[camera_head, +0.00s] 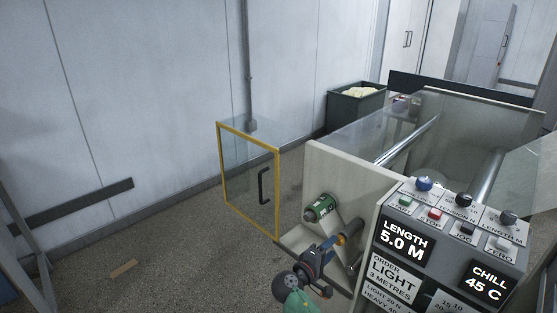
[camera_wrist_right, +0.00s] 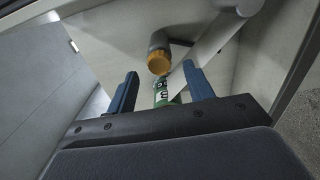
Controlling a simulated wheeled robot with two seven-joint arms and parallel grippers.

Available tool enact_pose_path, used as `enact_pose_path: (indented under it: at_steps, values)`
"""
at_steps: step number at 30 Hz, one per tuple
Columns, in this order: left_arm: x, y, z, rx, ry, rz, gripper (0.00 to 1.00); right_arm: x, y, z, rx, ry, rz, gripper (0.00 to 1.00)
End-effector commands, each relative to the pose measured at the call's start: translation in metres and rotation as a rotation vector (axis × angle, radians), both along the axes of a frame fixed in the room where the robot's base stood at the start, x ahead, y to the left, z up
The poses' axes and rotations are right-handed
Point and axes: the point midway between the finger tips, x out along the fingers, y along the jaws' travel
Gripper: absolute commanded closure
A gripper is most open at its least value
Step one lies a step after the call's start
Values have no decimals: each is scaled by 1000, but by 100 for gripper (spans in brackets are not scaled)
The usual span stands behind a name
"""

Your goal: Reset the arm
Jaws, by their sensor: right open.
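My right gripper (camera_head: 330,246) is low in front of the coating machine (camera_head: 345,168), beside its pale side panel. In the right wrist view its two blue fingers (camera_wrist_right: 160,72) stand apart, with nothing clearly held between them. A green roll with white lettering (camera_head: 320,207) is on the machine's side, just above the gripper. It also shows between and beyond the fingers in the right wrist view (camera_wrist_right: 166,92). A grey cylinder with an orange end (camera_wrist_right: 158,62) is just past the fingertips. My left gripper is not in view.
A yellow-framed clear door (camera_head: 249,175) stands open left of the machine. The control panel (camera_head: 440,235) with buttons and lit displays is at the right. A dark bin (camera_head: 355,108) stands by the wall. The floor at left is mostly clear, with a small brown piece (camera_head: 123,268).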

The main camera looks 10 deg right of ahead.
Motion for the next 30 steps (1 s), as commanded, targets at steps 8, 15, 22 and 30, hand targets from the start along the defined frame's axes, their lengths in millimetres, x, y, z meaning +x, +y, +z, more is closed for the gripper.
enact_pose_path:
  at_steps: [8, 15, 22, 30]
  values:
    - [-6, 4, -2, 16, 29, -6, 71, -5, 2, -20, 222, -23, -13, 48]
    - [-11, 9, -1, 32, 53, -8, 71, -14, 19, -19, 590, -25, 10, 48]
    - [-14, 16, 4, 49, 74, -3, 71, -57, 53, -20, 1000, 48, 51, 48]
    - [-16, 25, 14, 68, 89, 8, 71, -163, 95, -35, 1394, 236, 77, 48]
